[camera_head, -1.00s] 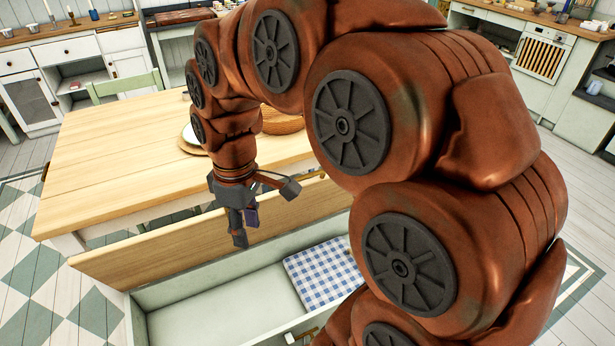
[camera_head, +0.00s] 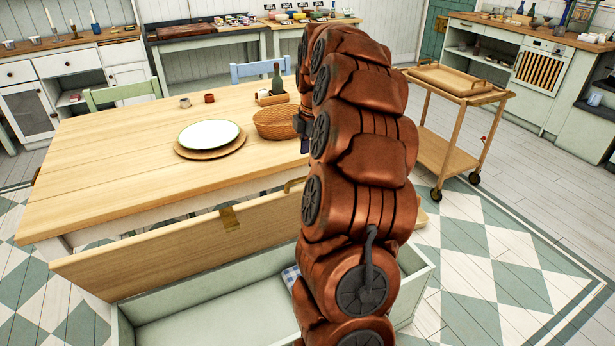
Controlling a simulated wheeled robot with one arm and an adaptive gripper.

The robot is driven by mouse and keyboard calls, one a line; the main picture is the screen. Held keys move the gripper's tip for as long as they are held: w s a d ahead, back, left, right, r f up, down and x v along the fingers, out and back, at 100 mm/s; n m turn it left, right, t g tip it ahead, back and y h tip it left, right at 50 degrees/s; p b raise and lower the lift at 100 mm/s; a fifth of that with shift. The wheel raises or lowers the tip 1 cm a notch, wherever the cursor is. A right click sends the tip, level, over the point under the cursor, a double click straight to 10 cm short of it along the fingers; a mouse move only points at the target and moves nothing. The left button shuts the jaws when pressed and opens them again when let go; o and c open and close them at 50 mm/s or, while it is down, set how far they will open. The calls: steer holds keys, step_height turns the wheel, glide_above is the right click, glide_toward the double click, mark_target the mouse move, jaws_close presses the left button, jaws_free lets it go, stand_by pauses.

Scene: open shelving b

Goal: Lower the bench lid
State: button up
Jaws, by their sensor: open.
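The bench lid (camera_head: 150,248) is a long light-wood board, raised and standing on edge along the table side of the bench. A darker patch (camera_head: 229,218) shows on its face. The pale green bench box (camera_head: 195,284) below is open, and a bit of blue checked cushion (camera_head: 290,278) shows inside; my arm hides the rest. The lid's right part is also mostly behind my arm. My gripper (camera_head: 303,132) is mostly hidden behind my arm, with only dark parts showing beside the wicker basket, beyond the lid on the table side. I see nothing held in it.
The wooden table (camera_head: 110,165) stands just behind the lid. It bears a plate (camera_head: 209,134), a wicker basket (camera_head: 277,124), a dark bottle (camera_head: 277,78) and small cups. A wooden trolley (camera_head: 447,150) stands at the right. The tiled floor at front right is clear.

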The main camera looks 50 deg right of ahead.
steer(key=shift+w+d+f+p, duration=0.1)
steer(key=shift+w+f, duration=0.1)
steer(key=shift+f, duration=1.05)
steer(key=shift+w+d+f+p, duration=0.1)
steer(key=shift+w+f, duration=0.05)
steer(key=shift+f, duration=1.15)
steer(key=shift+w+d+f+p, duration=0.1)
steer(key=shift+w+f, duration=0.1)
steer(key=shift+f, duration=1.05)
jaws_close()
